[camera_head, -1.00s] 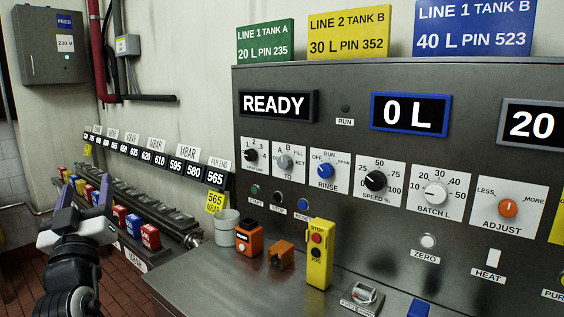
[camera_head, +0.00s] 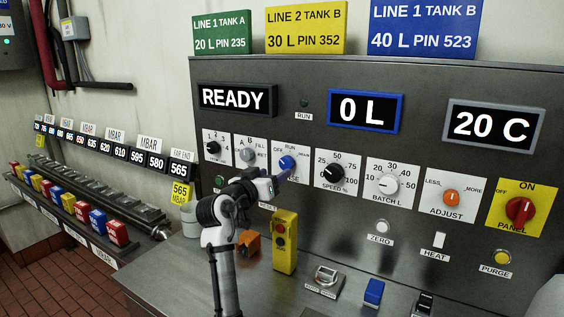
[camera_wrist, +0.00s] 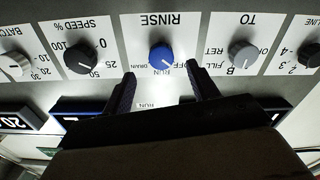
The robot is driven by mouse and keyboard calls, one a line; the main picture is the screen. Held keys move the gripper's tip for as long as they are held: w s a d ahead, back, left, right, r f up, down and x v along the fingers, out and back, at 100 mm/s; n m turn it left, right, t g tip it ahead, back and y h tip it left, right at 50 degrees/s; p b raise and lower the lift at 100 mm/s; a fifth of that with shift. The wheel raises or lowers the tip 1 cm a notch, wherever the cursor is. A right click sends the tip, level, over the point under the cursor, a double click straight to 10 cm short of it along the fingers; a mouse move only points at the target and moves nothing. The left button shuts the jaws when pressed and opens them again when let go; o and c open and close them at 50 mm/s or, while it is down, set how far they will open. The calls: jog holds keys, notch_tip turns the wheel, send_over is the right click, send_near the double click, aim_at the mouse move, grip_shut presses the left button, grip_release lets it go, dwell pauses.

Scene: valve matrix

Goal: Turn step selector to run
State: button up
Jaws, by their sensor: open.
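The selector with a RUN mark is a blue knob (camera_head: 287,162) on a white plate marked OFF, RUN and DRAIN, with RINSE under it. The same blue knob (camera_wrist: 161,57) shows upside down in the wrist view, its white pointer line toward OFF. My gripper (camera_head: 284,174) is in front of the panel just below the knob and hides part of the RINSE label. In the wrist view my gripper (camera_wrist: 163,84) is open and empty, its two fingers apart on either side of the knob's line. The fingers appear short of the knob, not touching it.
The grey TO knob (camera_head: 248,155) and black SPEED knob (camera_head: 333,173) flank the blue knob closely. On the counter below stand a yellow stop box (camera_head: 285,243), an orange box (camera_head: 250,241) and a white cup (camera_head: 190,220).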

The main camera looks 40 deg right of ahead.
aim_at(285, 166)
jog(key=p+x, duration=0.1)
jog(key=x, duration=0.5)
jog(key=shift+a+p, duration=0.1)
jog(key=shift+p, duration=0.25)
jog(key=shift+c, duration=0.3)
jog(key=c, duration=0.9)
